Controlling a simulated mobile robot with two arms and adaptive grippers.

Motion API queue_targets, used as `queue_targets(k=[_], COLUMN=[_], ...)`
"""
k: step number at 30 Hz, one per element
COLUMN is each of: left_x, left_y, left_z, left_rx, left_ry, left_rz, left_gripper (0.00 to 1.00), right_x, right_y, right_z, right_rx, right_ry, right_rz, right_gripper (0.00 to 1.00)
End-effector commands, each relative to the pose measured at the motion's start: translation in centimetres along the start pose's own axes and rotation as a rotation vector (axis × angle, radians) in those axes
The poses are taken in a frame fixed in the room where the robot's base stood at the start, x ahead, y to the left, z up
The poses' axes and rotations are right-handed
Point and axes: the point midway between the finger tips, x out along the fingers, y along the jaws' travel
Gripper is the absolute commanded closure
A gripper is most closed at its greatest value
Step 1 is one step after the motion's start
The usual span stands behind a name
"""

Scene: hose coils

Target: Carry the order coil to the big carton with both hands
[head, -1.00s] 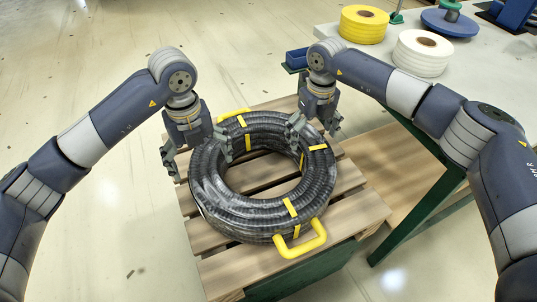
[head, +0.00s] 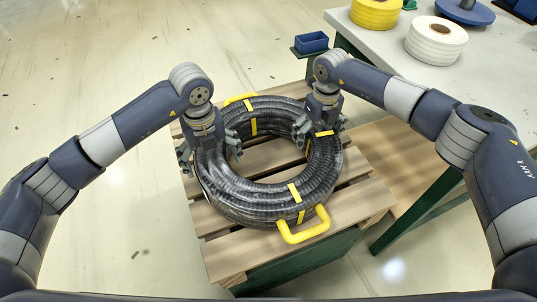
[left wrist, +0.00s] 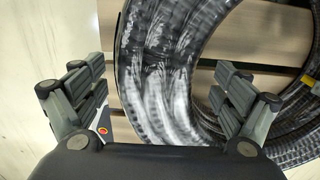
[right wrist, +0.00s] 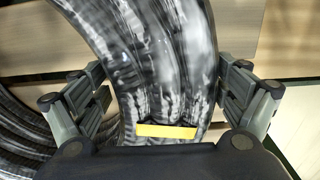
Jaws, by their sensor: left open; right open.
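The order coil (head: 262,205), a black ribbed hose ring with yellow straps, lies flat on a wooden pallet (head: 350,205). It has a yellow handle (head: 304,228) at the front and another at the back, partly hidden. My left gripper (head: 212,152) is open over the coil's left side; in the left wrist view its fingers (left wrist: 158,100) stand on either side of the hose (left wrist: 165,60). My right gripper (head: 322,130) is open over the right side; in the right wrist view its fingers (right wrist: 170,98) straddle the hose (right wrist: 160,50) near a yellow strap (right wrist: 166,131). The big carton is not in view.
A grey table (head: 480,85) with green legs stands at the right, holding a yellow roll (head: 378,14), a white roll (head: 436,42) and a blue reel (head: 466,12). A small blue bin (head: 311,42) is by its corner. The floor at the left is clear.

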Motion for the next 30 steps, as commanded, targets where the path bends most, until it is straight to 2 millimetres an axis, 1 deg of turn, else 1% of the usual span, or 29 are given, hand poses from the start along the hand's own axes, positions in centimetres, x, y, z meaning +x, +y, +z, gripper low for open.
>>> queue_targets(k=[1,3,7,12,19,20,21,23,24,26,27,29,30], left_x=[0.9,1.8,3.0,3.6,3.6,3.6,3.6,3.6,3.6,3.6,3.6,3.7,3.7], left_y=[0.0,0.0,0.0,0.0,0.0,0.0,0.0,0.0,0.0,0.0,0.0,0.0,0.0], left_z=[-0.1,-0.1,-0.1,0.0,0.0,0.0,0.0,0.0,0.0,0.0,0.0,0.0,0.0], left_rx=[0.001,0.002,0.001,0.002,0.002,0.002,0.002,0.002,0.002,0.002,0.002,0.002,0.002], left_ry=[0.003,0.002,0.002,0.000,0.000,0.000,0.000,0.000,0.000,0.000,0.000,0.000,0.000], left_rz=[0.001,0.001,0.000,-0.001,-0.001,-0.001,-0.001,-0.001,-0.001,0.000,0.000,0.001,0.001], left_gripper=[0.09,0.09,0.09,0.09,0.09,0.13,0.22,0.36,0.45,0.59,0.68,0.81,0.90], right_x=[0.9,1.8,3.0,3.6,3.6,3.6,3.6,3.6,3.6,3.6,3.6,3.6,3.6], right_y=[0.1,0.0,0.1,0.0,0.0,0.0,0.0,0.0,0.0,-0.1,-0.1,-0.1,-0.2], right_z=[-0.1,-0.1,0.0,0.0,0.0,0.0,0.0,0.0,0.0,0.0,0.0,0.0,0.0], right_rx=[0.000,0.001,0.001,0.000,0.000,0.000,0.000,0.000,0.000,0.001,0.001,0.002,0.002], right_ry=[0.002,0.002,0.000,0.000,0.000,0.000,0.000,0.000,0.000,0.000,0.000,0.000,0.000], right_rz=[0.000,0.001,0.001,0.000,0.000,0.000,0.000,0.000,0.000,-0.001,-0.001,-0.001,-0.002], right_gripper=[0.09,0.09,0.09,0.09,0.09,0.13,0.22,0.36,0.45,0.59,0.68,0.81,0.90])
